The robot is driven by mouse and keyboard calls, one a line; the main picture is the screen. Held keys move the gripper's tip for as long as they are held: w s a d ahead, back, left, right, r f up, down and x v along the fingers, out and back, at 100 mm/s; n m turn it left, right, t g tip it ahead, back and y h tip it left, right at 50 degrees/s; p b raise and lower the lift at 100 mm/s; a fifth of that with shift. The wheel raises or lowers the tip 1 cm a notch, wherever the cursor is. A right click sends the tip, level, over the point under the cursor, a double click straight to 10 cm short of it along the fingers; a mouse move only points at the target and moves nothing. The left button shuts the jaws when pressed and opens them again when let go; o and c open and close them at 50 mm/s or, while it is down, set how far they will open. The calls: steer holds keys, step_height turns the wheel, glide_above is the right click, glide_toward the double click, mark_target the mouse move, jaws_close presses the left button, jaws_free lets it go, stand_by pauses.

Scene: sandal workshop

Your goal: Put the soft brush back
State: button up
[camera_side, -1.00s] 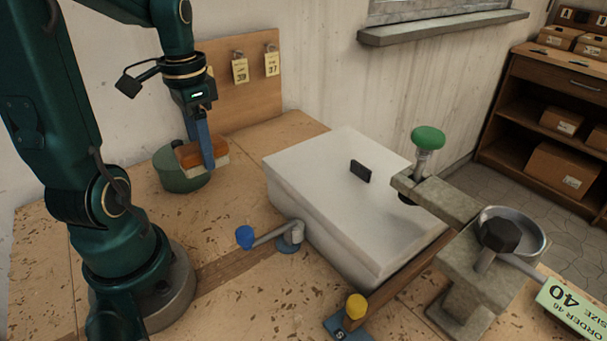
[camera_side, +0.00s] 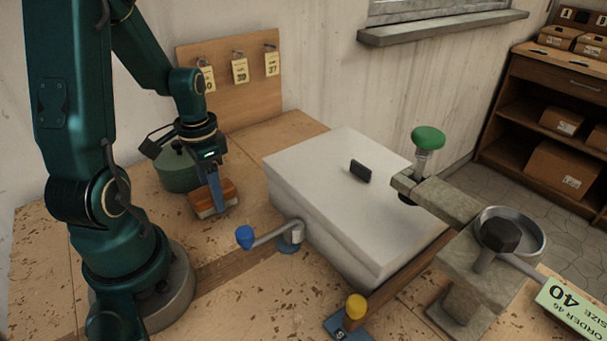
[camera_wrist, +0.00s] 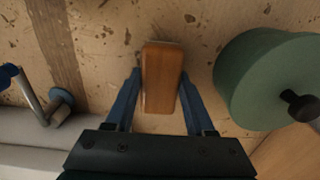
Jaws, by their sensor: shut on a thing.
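The soft brush (camera_side: 209,203) has a reddish-brown wooden back and pale bristles on its underside. My gripper (camera_side: 217,193) is shut on it, with blue fingers on either side of the wooden back. In the side view the brush is low, at or just above the cork-flecked bench top; I cannot tell whether the bristles touch. In the wrist view the brush (camera_wrist: 162,78) lies between the two fingers (camera_wrist: 160,90), its wooden back facing the camera.
A green round pot (camera_side: 178,172) with a dark knob (camera_wrist: 300,105) stands close beside the brush. A white slab block (camera_side: 330,190) and a blue-knobbed lever (camera_side: 245,237) are to the right. Tags hang on a wooden board (camera_side: 240,95) behind. Bare bench (camera_side: 165,225) lies in front.

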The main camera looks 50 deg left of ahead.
steer(key=shift+f, duration=0.1)
steer(key=o, duration=1.2)
step_height(320, 180, up, 11)
steer(key=shift+s+d+r+t, duration=0.1)
steer(key=shift+d+r+t, duration=0.7)
steer(key=shift+d, duration=1.7)
steer(key=shift+s+d+r+t, duration=0.15)
steer(key=shift+d+r+t, duration=0.25)
steer(key=shift+d+t, duration=1.4)
steer(key=shift+s+d+r+t, duration=0.15)
steer(key=shift+d+r, duration=0.45)
steer(key=shift+d, duration=2.65)
